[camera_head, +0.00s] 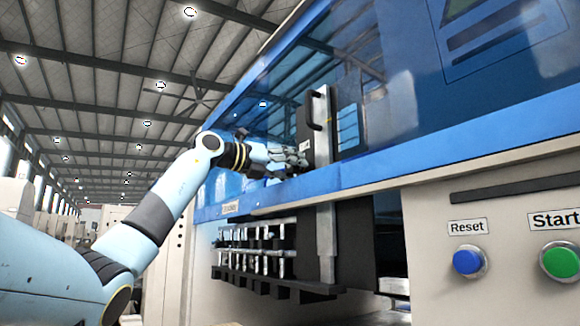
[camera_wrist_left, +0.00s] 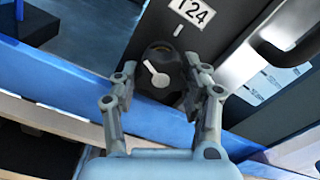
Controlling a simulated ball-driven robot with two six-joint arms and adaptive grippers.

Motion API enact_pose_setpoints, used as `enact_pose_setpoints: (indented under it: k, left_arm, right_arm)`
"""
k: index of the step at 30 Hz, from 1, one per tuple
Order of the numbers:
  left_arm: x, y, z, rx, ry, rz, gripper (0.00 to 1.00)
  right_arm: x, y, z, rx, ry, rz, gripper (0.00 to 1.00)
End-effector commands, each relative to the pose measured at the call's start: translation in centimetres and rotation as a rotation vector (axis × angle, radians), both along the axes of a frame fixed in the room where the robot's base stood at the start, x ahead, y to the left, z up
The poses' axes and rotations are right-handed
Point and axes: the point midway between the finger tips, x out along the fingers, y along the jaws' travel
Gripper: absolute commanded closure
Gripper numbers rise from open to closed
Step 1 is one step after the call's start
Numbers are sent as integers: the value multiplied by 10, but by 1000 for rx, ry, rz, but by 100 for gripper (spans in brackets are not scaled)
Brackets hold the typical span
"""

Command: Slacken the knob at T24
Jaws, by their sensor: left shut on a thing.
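The knob (camera_wrist_left: 160,70) is black and round with a pale pointer, just below the white T24 label (camera_wrist_left: 191,12) on a dark panel. In the wrist view its pointer slants, and a short white mark sits on the panel above it. My left gripper (camera_wrist_left: 160,82) has one finger on each side of the knob and is shut on it. In the head view my left gripper (camera_head: 300,160) reaches the dark upright panel (camera_head: 322,130), and its fingers hide most of the knob. My right gripper is not in view.
A black handle (camera_head: 315,112) stands out beside the panel, close to my left gripper. A blue machine frame (camera_head: 400,168) runs under it. Below are a dark rack of metal parts (camera_head: 265,250), a blue Reset button (camera_head: 467,262) and a green Start button (camera_head: 560,262).

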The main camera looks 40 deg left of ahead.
Motion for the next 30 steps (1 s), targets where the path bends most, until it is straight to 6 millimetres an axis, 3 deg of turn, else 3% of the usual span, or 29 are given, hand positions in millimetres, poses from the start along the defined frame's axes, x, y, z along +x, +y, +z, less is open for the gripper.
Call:
enact_pose_setpoints:
  k: [1,2,8,20,30]
  left_arm:
    - [0,0,2,1,-5,2,87]
    - [0,0,2,1,-5,2,54]
    - [0,0,1,1,-4,1,30]
    - [0,0,-1,62,-19,0,30]
    - [-5,5,-4,492,-144,3,30]
  right_arm:
    - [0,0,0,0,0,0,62]
    - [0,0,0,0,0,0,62]
    - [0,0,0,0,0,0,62]
    - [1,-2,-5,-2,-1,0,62]
    - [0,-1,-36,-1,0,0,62]
